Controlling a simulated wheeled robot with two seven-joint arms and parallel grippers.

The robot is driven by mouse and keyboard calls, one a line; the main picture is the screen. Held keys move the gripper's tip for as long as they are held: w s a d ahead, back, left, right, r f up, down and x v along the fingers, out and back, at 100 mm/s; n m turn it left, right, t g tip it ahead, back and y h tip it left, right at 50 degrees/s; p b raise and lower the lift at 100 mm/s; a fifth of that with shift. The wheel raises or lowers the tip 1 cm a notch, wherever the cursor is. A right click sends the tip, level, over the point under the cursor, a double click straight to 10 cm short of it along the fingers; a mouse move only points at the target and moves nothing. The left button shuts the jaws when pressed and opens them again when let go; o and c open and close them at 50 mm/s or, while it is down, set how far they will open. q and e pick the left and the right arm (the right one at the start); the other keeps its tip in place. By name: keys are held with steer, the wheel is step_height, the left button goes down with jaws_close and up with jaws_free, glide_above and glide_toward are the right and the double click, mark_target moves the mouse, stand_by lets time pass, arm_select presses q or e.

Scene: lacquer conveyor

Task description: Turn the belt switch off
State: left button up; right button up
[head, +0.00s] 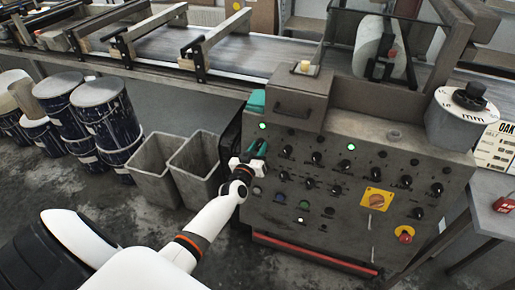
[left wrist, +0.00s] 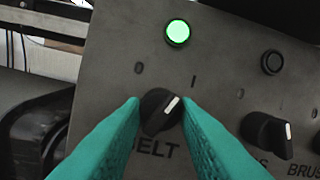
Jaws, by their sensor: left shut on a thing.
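The belt switch (left wrist: 158,115) is a black rotary knob above the label BELT on the grey control panel (head: 330,222). Its white mark points up and to the right, toward the "I"; the "0" is at its upper left. A green lamp (left wrist: 177,33) above it is lit, and it also shows in the head view (head: 263,126). My left gripper (head: 258,146) reaches the panel's upper left, with its teal fingers on both sides of the knob, shut on it. In the head view the gripper hides the knob. My right gripper is not in view.
Other black knobs (left wrist: 266,133) sit to the right on the panel. A yellow plate with a rotary switch (head: 376,200) and a red button (head: 404,236) are lower right. Grey bins (head: 196,165) and dark drums (head: 105,115) stand to the left. The conveyor (head: 215,45) runs behind.

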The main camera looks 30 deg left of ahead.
arm_select(q)
steer(key=n+y+p, duration=0.1)
steer(key=n, duration=0.5)
steer(key=shift+d+g, duration=0.15)
steer(key=shift+g, duration=0.15)
steer(key=n+y+p, duration=0.1)
steer(key=n, duration=0.5)
steer(key=shift+d+r+g, duration=0.1)
steer(key=shift+g, duration=0.3)
steer(key=shift+n+p, duration=0.3)
steer(key=o, duration=1)
steer(key=shift+c, duration=0.2)
steer(key=v, duration=1.2)
steer(key=shift+p, duration=0.4)
